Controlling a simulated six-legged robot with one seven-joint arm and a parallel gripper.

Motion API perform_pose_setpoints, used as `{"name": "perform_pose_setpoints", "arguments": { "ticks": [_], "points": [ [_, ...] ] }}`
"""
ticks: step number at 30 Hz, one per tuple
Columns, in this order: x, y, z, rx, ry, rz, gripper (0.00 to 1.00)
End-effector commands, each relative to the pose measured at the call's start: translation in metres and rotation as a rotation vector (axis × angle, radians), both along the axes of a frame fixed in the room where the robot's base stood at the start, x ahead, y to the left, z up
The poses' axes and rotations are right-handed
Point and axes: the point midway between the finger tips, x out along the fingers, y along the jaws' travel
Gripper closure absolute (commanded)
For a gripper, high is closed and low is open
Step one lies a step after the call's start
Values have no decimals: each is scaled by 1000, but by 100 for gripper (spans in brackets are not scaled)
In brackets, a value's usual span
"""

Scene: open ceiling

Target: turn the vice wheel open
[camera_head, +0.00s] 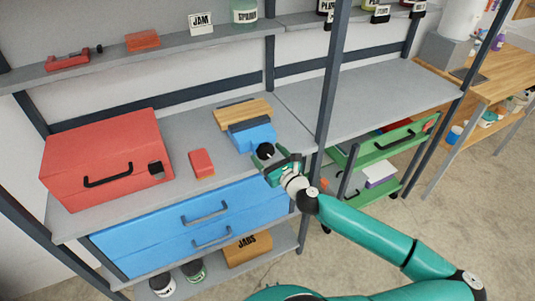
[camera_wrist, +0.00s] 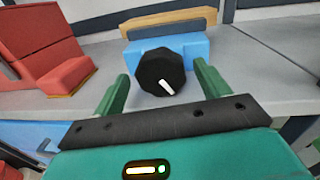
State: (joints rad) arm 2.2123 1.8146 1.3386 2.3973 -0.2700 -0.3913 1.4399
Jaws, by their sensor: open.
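The vice (camera_head: 252,135) has a blue body and a wooden top, and sits on the grey workbench near its front edge. Its black wheel (camera_head: 265,151) faces the front, and in the wrist view the wheel (camera_wrist: 160,72) shows a white mark pointing to its lower right. My gripper (camera_head: 273,163) is at the wheel, its green fingers (camera_wrist: 160,85) open on the left and right of it. In the wrist view gaps show between the fingers and the wheel. I cannot tell how deep the fingers reach around it.
A red toolbox (camera_head: 105,160) and a small red block (camera_head: 202,163) are left of the vice on the bench. Blue drawers (camera_head: 190,225) are below. A dark upright post (camera_head: 332,80) stands close to the right of my gripper.

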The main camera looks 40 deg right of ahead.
Motion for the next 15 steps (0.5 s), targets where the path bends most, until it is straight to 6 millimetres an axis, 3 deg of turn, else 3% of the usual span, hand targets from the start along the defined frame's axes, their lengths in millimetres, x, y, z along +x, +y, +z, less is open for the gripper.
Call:
{"name": "perform_pose_setpoints", "arguments": {
  "ticks": [7,13,15],
  "points": [
    [-1,0,0,0,0,-1,27],
    [-1,0,0,0,0,-1,66],
    [-1,0,0,0,0,0,69]
  ]
}}
